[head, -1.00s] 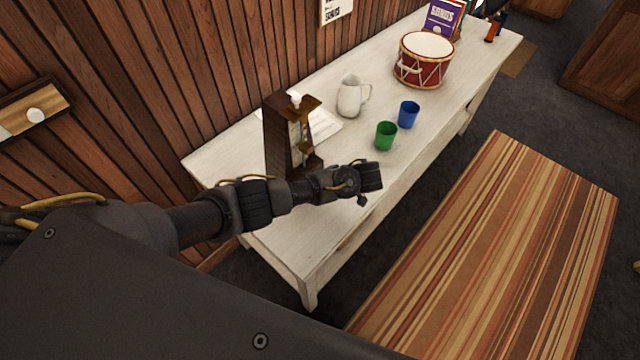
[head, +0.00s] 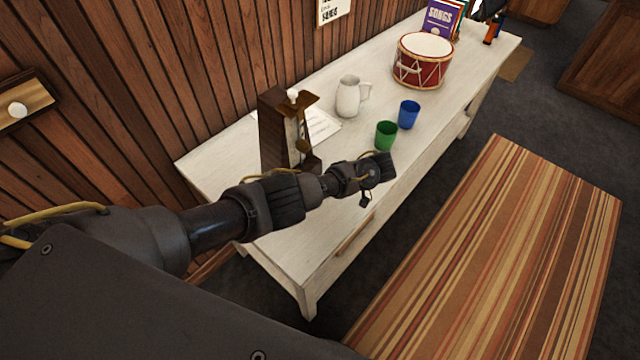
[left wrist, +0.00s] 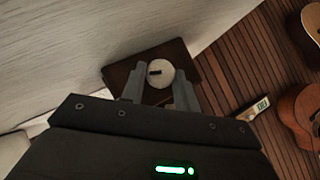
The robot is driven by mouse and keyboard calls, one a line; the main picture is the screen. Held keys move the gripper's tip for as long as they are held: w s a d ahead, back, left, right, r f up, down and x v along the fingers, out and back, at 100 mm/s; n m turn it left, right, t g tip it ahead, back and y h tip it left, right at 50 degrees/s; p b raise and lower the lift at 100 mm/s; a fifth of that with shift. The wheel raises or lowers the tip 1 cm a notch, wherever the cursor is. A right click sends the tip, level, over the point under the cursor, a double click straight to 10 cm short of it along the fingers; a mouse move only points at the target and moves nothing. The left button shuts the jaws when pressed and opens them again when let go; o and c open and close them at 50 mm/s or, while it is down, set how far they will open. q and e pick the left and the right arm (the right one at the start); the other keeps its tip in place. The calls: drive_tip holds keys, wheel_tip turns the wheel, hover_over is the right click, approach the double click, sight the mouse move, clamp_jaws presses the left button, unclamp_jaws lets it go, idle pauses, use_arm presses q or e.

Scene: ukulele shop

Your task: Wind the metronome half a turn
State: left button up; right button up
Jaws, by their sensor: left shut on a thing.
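The metronome (head: 272,128) is a tall brown wooden case standing upright near the close end of the white table, with a white knob on top and a pendulum on its front. My left arm crosses low in front of it in the head view and hides its base. In the left wrist view, a round pale knob (left wrist: 160,72) with a dark slot sits against the brown case (left wrist: 118,74). The two fingers of my left gripper (left wrist: 159,89) are on either side of this knob, shut on it. My left fingertips are hidden in the head view. My right gripper is not in view.
On the table (head: 330,225) stand a green cup (head: 386,136), a blue cup (head: 409,115), a white pitcher (head: 348,98) and a red drum (head: 422,62). A paper sheet (head: 322,125) lies behind the metronome. A striped rug (head: 490,260) covers the floor at right.

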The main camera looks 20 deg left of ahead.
use_arm(q)
drive_tip(key=o, duration=0.9)
drive_tip(key=shift+o, duration=0.2)
drive_tip(key=v, duration=1.1)
